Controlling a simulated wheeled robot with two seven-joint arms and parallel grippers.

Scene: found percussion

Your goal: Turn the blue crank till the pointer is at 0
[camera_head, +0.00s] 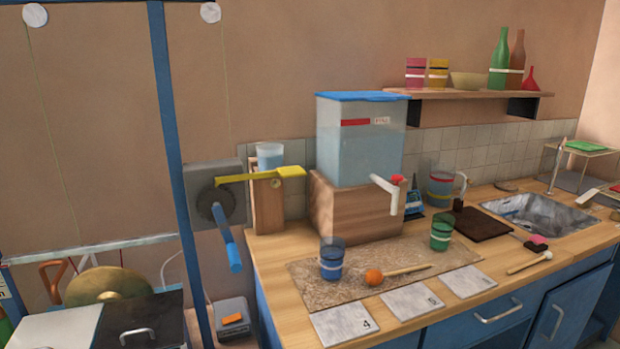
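The blue crank (228,238) is on the front of a grey box (202,174) at the left end of the counter, beside a blue post. Its arm slants down and slightly right from a dark round disc (215,203), with the handle at the lower end. A yellow bar (262,175) runs right from the box to a wooden block. I cannot make out a pointer, a 0 or other scale marks at this size. Neither of my grippers is in view, and nothing touches the crank.
A blue-lidded water tank (360,140) stands on a wooden block right of the crank. A blue post (176,150) rises just left of the crank.

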